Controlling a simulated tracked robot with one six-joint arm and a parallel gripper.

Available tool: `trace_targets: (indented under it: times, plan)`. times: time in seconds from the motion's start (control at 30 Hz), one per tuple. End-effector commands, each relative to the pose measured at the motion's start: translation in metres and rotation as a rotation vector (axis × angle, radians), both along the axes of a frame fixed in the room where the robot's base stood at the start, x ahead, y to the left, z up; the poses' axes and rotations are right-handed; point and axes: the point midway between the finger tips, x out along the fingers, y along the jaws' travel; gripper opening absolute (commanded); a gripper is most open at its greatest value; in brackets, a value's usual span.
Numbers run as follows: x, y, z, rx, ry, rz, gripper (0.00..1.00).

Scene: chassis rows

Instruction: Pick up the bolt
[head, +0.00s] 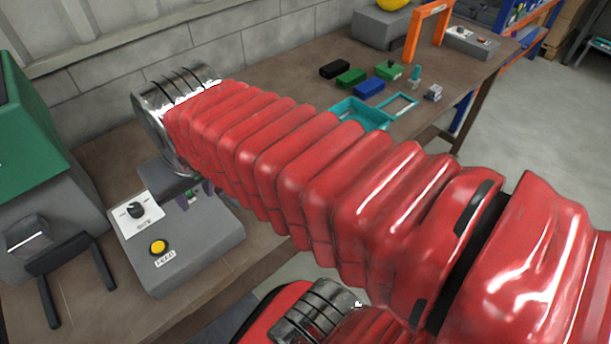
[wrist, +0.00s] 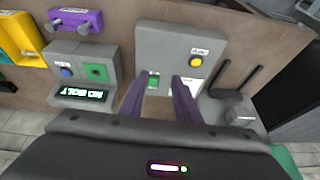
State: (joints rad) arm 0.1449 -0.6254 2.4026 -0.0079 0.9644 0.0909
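I cannot make out a bolt for certain in either view. A grey box (head: 185,255) with a yellow button (head: 159,247) and a black knob (head: 135,210) stands on the bench; it also shows in the wrist view (wrist: 207,40). A small display (wrist: 83,94) in the wrist view seems to read "NO BOLT". My gripper (wrist: 158,80) is open, its two purple-grey fingers apart over the grey box. A green patch (wrist: 152,82) on the box shows between them. In the head view my red sleeved arm hides most of the gripper.
A teal tray (head: 362,114), green blocks (head: 351,77), a blue block (head: 369,87) and a black block (head: 335,69) lie farther along the bench. An orange frame (head: 428,22) stands behind. A green and grey machine (head: 35,150) is at the left.

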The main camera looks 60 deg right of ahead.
Motion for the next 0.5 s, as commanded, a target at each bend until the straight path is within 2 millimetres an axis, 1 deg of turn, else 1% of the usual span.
trace_targets:
  times: [0.03, 0.23, 0.37, 0.5]
  plan:
    - [0.004, -0.015, 0.001, 0.010, 0.022, -0.062, 0.30]
    - [0.010, -0.070, 0.002, 0.057, 0.101, -0.287, 0.30]
    - [0.010, -0.108, 0.001, 0.091, 0.150, -0.432, 0.30]
    - [0.004, -0.149, -0.001, 0.133, 0.200, -0.590, 0.30]
